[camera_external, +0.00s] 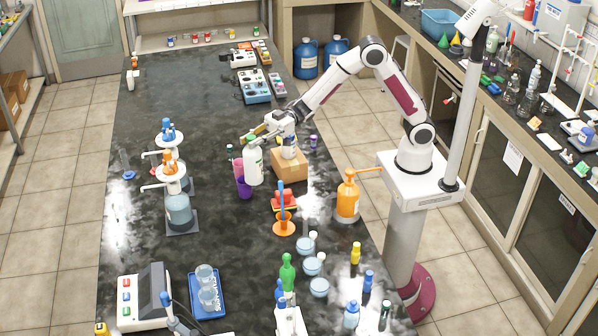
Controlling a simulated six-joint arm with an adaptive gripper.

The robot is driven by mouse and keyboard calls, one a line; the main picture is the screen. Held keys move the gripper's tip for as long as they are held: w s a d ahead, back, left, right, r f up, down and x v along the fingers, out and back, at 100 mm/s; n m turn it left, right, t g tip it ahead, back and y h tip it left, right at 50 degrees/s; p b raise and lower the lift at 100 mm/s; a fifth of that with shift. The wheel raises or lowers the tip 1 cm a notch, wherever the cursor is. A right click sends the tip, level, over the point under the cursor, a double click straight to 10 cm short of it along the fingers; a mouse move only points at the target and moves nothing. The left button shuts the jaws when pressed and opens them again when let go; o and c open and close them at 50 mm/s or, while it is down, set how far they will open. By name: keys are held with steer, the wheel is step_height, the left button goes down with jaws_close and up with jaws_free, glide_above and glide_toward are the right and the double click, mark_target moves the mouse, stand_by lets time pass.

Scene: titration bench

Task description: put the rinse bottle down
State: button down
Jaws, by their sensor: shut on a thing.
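The rinse bottle appears to be the white bottle (253,166) with a green marking, near the middle of the dark bench. It looks upright. My gripper (257,134) is at the top of this bottle and shut on it, with the arm reaching in from the right. The fingers are small here, and the bottle's cap is partly hidden by them. I cannot tell whether the bottle's base touches the bench top (215,240).
A cardboard box (289,165) stands just right of the bottle, and purple cups (244,188) stand close at its left front. An orange pump bottle (347,198) is farther right. Blue-liquid dispensers (179,212) stand at left. The bench between them and the cups is clear.

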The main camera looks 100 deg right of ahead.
steer(key=s+a+n+g+y, duration=0.2)
steer(key=s+n+g+y, duration=0.1)
steer(key=s, duration=0.8)
steer(key=s+a+n+g+y, duration=0.2)
steer(key=s+g, duration=0.3)
steer(key=s, duration=0.6)
steer(key=shift+s+a+f+n+y, duration=0.15)
steer(key=shift+a+f+n+y, duration=0.2)
steer(key=shift+n+y, duration=0.5)
steer(key=shift+f, duration=0.1)
steer(key=shift+f, duration=2.9)
steer(key=shift+f, duration=2.15)
